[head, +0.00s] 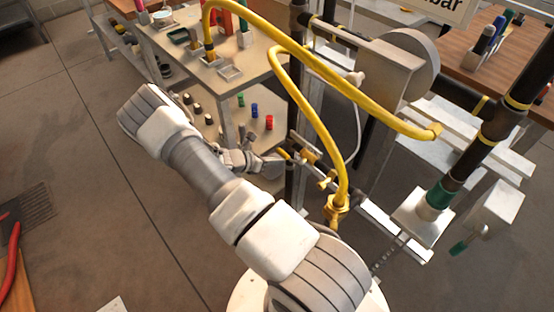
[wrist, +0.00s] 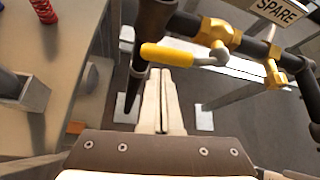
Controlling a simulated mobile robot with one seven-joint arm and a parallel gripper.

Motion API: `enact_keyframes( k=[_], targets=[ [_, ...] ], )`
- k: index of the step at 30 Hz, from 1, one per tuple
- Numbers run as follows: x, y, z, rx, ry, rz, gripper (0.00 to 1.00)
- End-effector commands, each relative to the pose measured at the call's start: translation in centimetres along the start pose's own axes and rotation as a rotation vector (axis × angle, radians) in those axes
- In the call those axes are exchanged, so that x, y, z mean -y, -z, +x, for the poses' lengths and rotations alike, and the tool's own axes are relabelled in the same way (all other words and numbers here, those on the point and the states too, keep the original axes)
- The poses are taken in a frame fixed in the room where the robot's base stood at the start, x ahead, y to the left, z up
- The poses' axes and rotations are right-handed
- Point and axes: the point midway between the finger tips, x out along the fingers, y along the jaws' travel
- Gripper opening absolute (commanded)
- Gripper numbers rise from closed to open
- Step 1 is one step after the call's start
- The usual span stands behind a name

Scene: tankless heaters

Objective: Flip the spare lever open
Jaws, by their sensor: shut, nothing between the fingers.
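The spare lever (wrist: 168,54) has a yellow handle on a grey metal arm. It joins a brass valve (wrist: 216,36) on a dark horizontal pipe, beside the SPARE sign (wrist: 279,10). The handle points left in the wrist view, roughly along the pipe. My gripper (wrist: 161,74) is shut and empty, its pale fingertips just below the handle in the picture; I cannot tell whether they touch it. In the head view my gripper (head: 270,163) is small and partly blurred into the pipework, close to the brass valve (head: 304,147) and the lever's yellow handle (head: 284,154).
A second brass fitting (wrist: 276,68) sits right of the valve. A dark vertical pipe (wrist: 151,30) stands beside the handle. Yellow hoses (head: 318,125) arch over the rig. A workbench (head: 262,75) with bottles and trays stands to the left. Open floor (head: 80,150) lies farther left.

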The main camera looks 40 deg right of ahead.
Motion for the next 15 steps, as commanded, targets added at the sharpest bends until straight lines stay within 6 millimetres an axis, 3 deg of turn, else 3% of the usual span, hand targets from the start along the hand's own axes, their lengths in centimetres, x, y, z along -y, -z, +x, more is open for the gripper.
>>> enact_keyframes(
  k=[5, 6, 9, 15],
  targets=[
    [-0.8, 3.7, 0.9, -0.001, 0.001, -0.001, 0.0],
    [-0.6, 2.8, -1.0, -0.002, -0.003, 0.001, 0.0],
    [-0.3, 2.6, -3.6, -0.002, -0.003, 0.001, 0.0],
    [0.2, 2.8, -7.4, -0.002, -0.001, 0.0, 0.0]
  ],
)
